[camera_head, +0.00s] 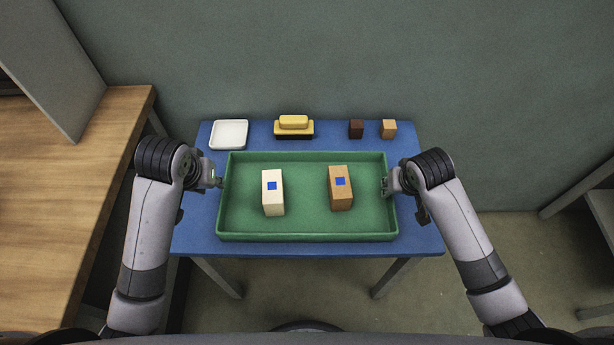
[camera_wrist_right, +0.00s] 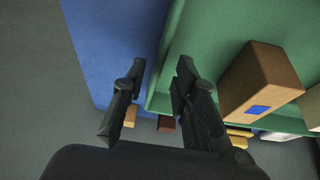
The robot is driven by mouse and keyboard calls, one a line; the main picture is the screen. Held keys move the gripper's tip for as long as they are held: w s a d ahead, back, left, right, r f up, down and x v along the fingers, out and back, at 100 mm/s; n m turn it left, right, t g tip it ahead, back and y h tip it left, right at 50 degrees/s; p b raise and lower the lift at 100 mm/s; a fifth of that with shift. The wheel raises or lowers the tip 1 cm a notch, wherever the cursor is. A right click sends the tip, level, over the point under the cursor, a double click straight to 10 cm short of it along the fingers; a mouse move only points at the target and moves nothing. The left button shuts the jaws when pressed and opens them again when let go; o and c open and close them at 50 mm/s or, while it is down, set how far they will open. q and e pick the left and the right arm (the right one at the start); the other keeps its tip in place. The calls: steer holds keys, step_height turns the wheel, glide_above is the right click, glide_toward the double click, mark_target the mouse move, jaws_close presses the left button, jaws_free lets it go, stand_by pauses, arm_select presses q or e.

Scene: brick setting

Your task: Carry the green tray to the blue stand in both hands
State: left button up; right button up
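The green tray (camera_head: 306,237) is over the blue stand (camera_head: 195,240) and looks level, resting on its top. A cream block (camera_head: 273,197) and a brown block (camera_head: 341,192), each with a blue square, stand inside the tray. My right gripper (camera_head: 386,186) is at the tray's right wall. In the right wrist view its fingers (camera_wrist_right: 160,65) are apart, with the tray's wall (camera_wrist_right: 165,75) between them. My left gripper (camera_head: 218,182) is at the tray's left wall; its fingers are too small to tell open from shut.
Behind the tray on the blue top are a white dish (camera_head: 229,133), a yellow and dark object (camera_head: 294,127), a dark brown cube (camera_head: 356,129) and a light brown cube (camera_head: 389,129). A wooden table (camera_head: 70,220) stands at left.

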steer(key=v, duration=0.8)
steer(key=shift+s+f, duration=0.1)
steer(key=shift+f, duration=0.05)
